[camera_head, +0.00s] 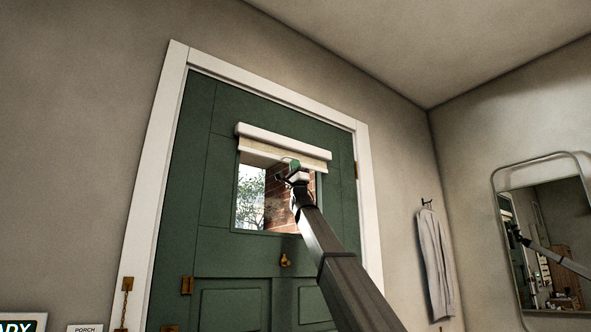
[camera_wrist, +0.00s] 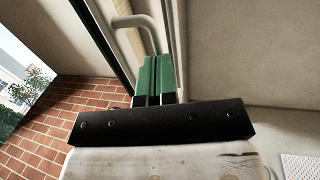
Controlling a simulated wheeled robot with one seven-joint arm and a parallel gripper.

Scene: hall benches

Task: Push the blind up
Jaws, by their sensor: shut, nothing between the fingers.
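The blind (camera_head: 262,149) hangs at the top of the window in the green door. It is gathered into a short cream band under a white head rail (camera_head: 283,141), and most of the glass below is uncovered. My gripper (camera_head: 291,164) is raised in front of the blind's lower edge; I cannot tell whether it touches. In the wrist view its green-tipped fingers (camera_wrist: 155,76) are together with nothing between them. A pale bent bar (camera_wrist: 137,22) shows just beyond the fingertips. My arm hides part of the window's right side.
The green door (camera_head: 215,245) has a white frame (camera_head: 152,165) and a brass knocker (camera_head: 285,260) below the window (camera_head: 251,197). A brick wall (camera_wrist: 48,130) shows through the glass. A coat (camera_head: 435,262) and a mirror (camera_head: 548,240) hang at right.

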